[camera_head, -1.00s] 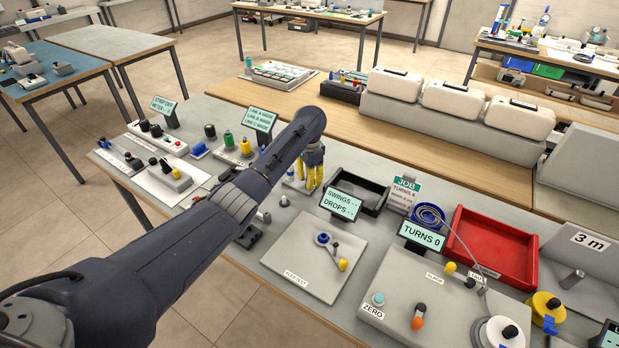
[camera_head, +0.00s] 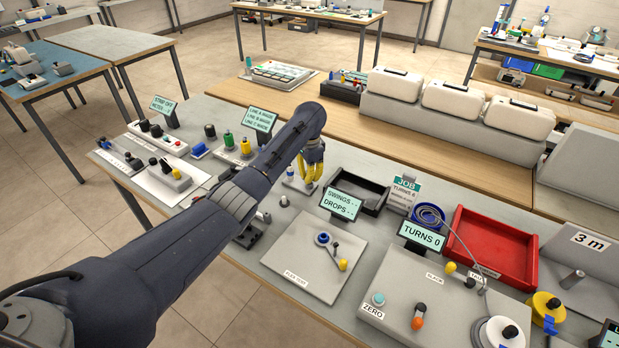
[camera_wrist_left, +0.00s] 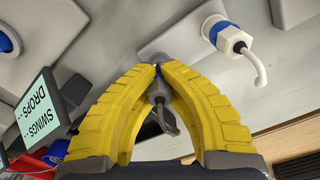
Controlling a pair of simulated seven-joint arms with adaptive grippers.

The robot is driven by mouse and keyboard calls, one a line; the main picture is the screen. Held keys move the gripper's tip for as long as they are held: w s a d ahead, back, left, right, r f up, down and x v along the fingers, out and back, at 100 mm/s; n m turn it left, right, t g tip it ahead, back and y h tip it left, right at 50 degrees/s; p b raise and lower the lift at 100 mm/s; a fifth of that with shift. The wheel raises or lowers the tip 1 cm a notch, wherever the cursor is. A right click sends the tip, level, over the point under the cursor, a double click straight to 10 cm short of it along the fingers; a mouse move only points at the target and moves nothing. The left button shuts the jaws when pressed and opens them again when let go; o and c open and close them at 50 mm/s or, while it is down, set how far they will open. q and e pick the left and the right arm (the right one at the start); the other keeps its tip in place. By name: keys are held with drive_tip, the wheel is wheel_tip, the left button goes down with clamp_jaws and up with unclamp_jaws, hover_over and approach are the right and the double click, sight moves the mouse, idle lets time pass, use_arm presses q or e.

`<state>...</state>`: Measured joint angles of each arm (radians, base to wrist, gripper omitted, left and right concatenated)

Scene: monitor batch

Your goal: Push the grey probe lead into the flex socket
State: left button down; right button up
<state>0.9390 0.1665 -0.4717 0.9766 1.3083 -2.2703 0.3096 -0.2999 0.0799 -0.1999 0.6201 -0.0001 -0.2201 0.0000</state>
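My left gripper (camera_head: 312,182) is over the back of the grey bench, left of a black tray. In the left wrist view its yellow fingers (camera_wrist_left: 158,68) are curved together at the tips around a grey plug with a bent grey tail, which I take for the grey probe lead (camera_wrist_left: 160,96). The plug's far end is hidden by the fingertips. A plate labelled like a flex test (camera_head: 300,262) bears a blue round part (camera_head: 323,238), a grey lever and a yellow knob (camera_head: 343,264). I cannot tell which part is the flex socket. My right gripper is not in view.
A white plug with a blue collar (camera_wrist_left: 232,40) stands near the fingertips. The swings and drops display (camera_head: 341,204) is in front of the black tray (camera_head: 362,191). A red tray (camera_head: 492,248) and the turns display (camera_head: 421,236) are to the right.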

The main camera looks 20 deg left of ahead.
use_arm(q)
drive_tip(key=shift+r, duration=1.9)
drive_tip(key=shift+s, duration=0.15)
drive_tip(key=r, duration=0.1)
hover_over(324, 232)
drive_tip(key=s, duration=0.1)
drive_tip(key=shift+s+d+r, duration=0.1)
drive_tip(key=shift+s+r, duration=0.1)
wheel_tip(324, 232, down, 2)
drive_tip(key=shift+f, duration=0.9)
drive_tip(key=shift+f, duration=1.45)
idle(1.0)
drive_tip(key=c, duration=1.5)
unclamp_jaws()
